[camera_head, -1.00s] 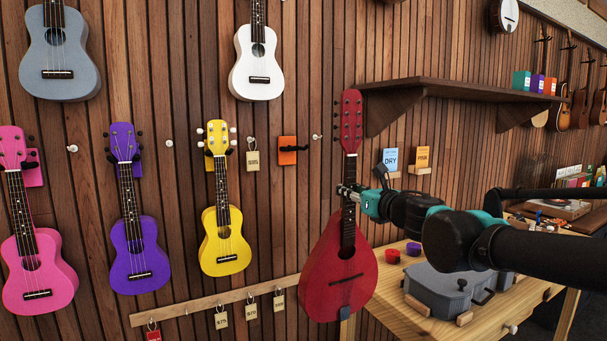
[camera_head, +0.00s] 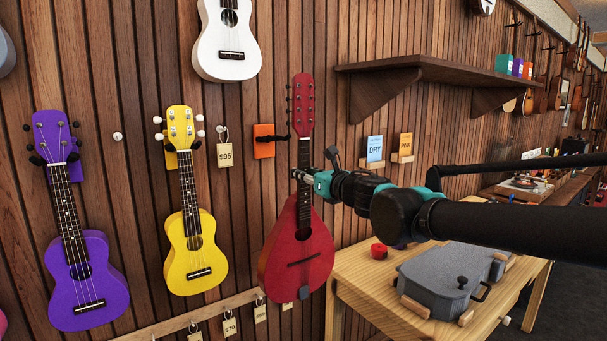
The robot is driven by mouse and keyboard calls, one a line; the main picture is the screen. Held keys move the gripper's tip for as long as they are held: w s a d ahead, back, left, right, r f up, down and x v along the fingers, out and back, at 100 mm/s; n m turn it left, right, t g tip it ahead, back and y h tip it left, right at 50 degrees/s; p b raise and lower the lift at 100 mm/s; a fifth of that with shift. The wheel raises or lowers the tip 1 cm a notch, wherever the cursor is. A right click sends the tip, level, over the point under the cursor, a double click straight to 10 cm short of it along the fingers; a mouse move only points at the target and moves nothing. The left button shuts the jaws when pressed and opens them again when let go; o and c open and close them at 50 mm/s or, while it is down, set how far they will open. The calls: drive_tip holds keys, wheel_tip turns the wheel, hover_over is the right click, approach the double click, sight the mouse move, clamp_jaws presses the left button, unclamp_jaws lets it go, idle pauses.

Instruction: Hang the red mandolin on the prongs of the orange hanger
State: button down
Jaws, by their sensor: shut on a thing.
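The red mandolin (camera_head: 300,252) is upright, with its headstock (camera_head: 303,105) at the top and its strings facing me. My gripper (camera_head: 300,175) is shut on its neck, coming from the right. The orange hanger (camera_head: 264,141) is on the slatted wall just left of the mandolin's upper neck. Its dark prongs (camera_head: 281,138) point right and end close beside the neck below the headstock. I cannot tell whether they touch the mandolin or how far in front of the wall it is.
A yellow ukulele (camera_head: 191,240), a purple one (camera_head: 84,270) and a white one (camera_head: 228,40) hang on the wall at left. A $95 tag (camera_head: 225,155) hangs left of the hanger. A shelf (camera_head: 430,68) and a wooden bench (camera_head: 365,283) with a grey case (camera_head: 445,275) are at right.

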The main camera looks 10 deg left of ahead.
drive_tip(key=x, duration=0.9)
drive_tip(key=shift+f, duration=0.25)
idle(0.5)
drive_tip(key=shift+x, duration=0.8)
idle(0.5)
drive_tip(key=shift+x, duration=2.6)
drive_tip(key=shift+w, duration=0.1)
drive_tip(key=shift+f, duration=1.05)
drive_tip(key=shift+v, duration=0.9)
